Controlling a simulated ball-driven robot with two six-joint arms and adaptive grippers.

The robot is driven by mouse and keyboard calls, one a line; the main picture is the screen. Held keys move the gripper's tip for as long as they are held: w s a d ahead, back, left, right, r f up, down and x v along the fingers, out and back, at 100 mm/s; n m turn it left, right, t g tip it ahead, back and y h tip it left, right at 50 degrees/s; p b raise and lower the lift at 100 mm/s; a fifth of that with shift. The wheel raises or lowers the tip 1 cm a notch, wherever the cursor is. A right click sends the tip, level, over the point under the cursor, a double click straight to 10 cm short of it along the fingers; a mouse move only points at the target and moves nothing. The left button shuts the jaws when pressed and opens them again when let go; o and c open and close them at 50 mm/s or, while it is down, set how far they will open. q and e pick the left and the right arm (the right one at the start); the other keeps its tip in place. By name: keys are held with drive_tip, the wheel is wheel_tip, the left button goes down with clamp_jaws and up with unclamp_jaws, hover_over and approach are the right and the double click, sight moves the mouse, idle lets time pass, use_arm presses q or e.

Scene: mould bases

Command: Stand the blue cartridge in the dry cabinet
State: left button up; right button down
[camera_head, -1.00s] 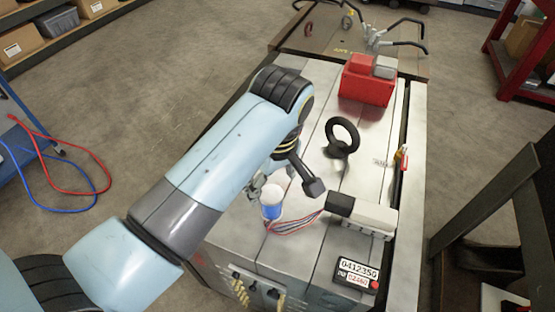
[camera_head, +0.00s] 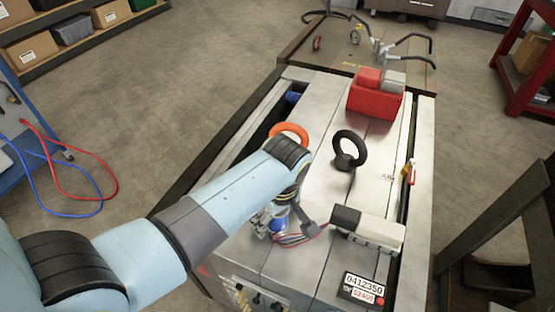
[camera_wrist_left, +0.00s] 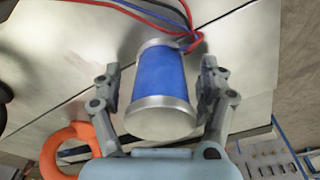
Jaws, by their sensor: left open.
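The blue cartridge (camera_wrist_left: 158,78), a blue cylinder with silver-grey ends, shows in the left wrist view between the two fingers of my left gripper (camera_wrist_left: 160,90). The fingers are open, with a gap on each side of it. In the head view the cartridge (camera_head: 277,224) stands on the grey mould base (camera_head: 325,180), mostly hidden by my left gripper (camera_head: 283,215). I cannot make out a dry cabinet for certain. My right gripper is not in view.
An orange ring (camera_head: 289,132) and a black ring (camera_head: 348,148) stand on the mould base. A red box (camera_head: 374,98) is farther back. A black and white block (camera_head: 368,226) sits right of the cartridge, with wires (camera_head: 300,238) near it.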

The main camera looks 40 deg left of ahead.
use_arm(q)
drive_tip(key=c, duration=1.5)
drive_tip(key=shift+r, duration=0.1)
